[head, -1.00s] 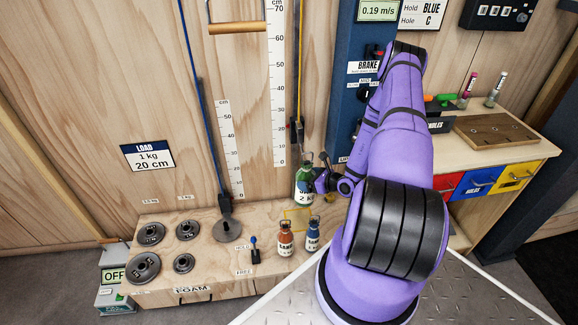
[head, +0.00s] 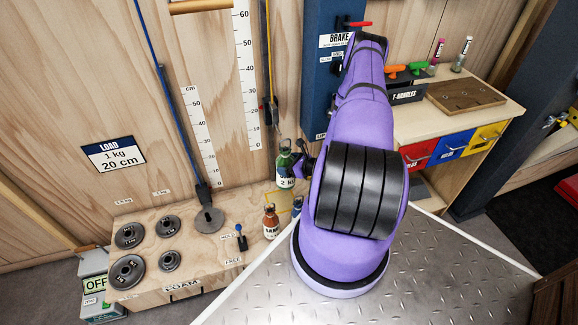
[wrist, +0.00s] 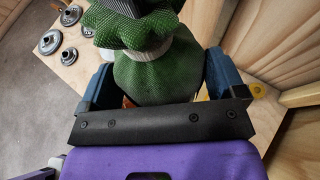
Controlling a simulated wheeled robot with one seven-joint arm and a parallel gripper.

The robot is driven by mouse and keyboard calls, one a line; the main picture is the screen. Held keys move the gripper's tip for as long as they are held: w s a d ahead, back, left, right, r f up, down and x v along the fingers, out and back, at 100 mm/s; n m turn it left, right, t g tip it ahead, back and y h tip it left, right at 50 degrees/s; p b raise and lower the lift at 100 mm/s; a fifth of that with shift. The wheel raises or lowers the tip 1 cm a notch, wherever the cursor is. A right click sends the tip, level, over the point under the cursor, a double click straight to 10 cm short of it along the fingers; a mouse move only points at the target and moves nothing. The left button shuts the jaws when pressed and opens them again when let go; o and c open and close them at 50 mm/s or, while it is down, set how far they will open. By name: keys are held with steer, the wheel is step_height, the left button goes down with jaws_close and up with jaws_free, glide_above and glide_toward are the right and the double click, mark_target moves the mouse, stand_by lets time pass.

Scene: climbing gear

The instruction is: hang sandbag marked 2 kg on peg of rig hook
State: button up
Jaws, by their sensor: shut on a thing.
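The green sandbag (head: 285,162), its white label partly reading "2 K", is in my gripper (head: 298,167) beside the wall, above the right end of the wooden bench. In the wrist view the green mesh bag (wrist: 152,78) fills the space between the two blue fingers of my gripper (wrist: 160,80), which are shut on it. A dark fitting (head: 270,108) on the yellow line, possibly the rig hook, is above and left of the bag. Its peg is too small to make out.
An orange sandbag (head: 271,222) and a mostly hidden blue one (head: 297,206) stand on the bench (head: 190,262). Several grey disc weights (head: 130,236) lie at its left. The blue column (head: 327,70) stands right of the yellow line.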

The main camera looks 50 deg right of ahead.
steer(key=w+d+f, duration=0.1)
steer(key=w+d, duration=0.4)
steer(key=w, duration=0.3)
steer(key=shift+w, duration=0.25)
stand_by(1.6)
steer(key=shift+d+f, duration=0.1)
steer(key=shift+f, duration=0.05)
stand_by(0.4)
steer(key=o, duration=1.6)
steer(key=v, duration=1)
steer(key=shift+s, duration=0.35)
